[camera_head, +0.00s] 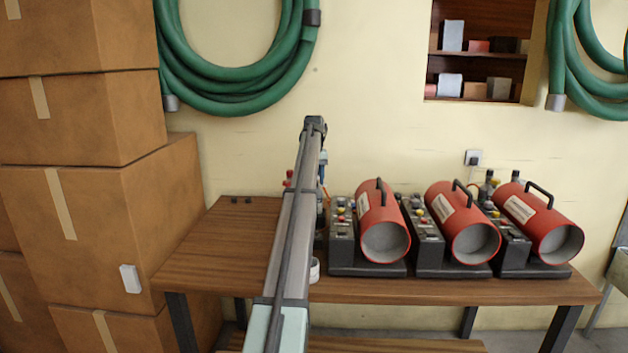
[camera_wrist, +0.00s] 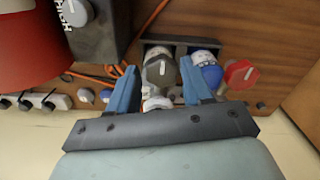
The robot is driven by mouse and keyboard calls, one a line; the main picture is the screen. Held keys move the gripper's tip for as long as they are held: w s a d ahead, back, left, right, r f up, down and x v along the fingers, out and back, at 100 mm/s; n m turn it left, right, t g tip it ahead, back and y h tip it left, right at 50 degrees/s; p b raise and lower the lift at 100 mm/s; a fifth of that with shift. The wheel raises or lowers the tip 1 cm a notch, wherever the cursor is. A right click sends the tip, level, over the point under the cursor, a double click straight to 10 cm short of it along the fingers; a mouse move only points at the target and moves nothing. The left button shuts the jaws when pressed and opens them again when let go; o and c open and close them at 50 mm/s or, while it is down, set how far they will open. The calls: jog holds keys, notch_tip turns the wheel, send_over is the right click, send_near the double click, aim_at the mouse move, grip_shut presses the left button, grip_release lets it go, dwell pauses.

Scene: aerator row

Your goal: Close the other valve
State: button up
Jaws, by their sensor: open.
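In the wrist view, a dark grey round knob (camera_wrist: 160,72) with a pale line on its face lies between the fingers of my gripper (camera_wrist: 160,68). The blue fingers are open, one on each side of it; I cannot tell whether they touch it. A blue knob (camera_wrist: 211,75) sits just right of the right finger. A red handle (camera_wrist: 240,74) with a pale line stands farther right. White fittings show by the grey and blue knobs. In the head view, red parts (camera_head: 289,180) show left of my arm, which hides most of the valves and my gripper.
Three red cylindrical units (camera_head: 383,222) on black bases with control panels stand right of my arm on the wooden table (camera_head: 220,245). A small white cup-like piece (camera_head: 314,270) is near my arm. Cardboard boxes (camera_head: 75,215) are stacked left. Orange cables (camera_wrist: 125,68) run near the left finger.

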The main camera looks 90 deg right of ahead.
notch_tip(320, 180, up, 12)
dwell(0.5)
dwell(0.3)
jog(key=shift+r, duration=2.85)
jog(key=shift+f, duration=0.1)
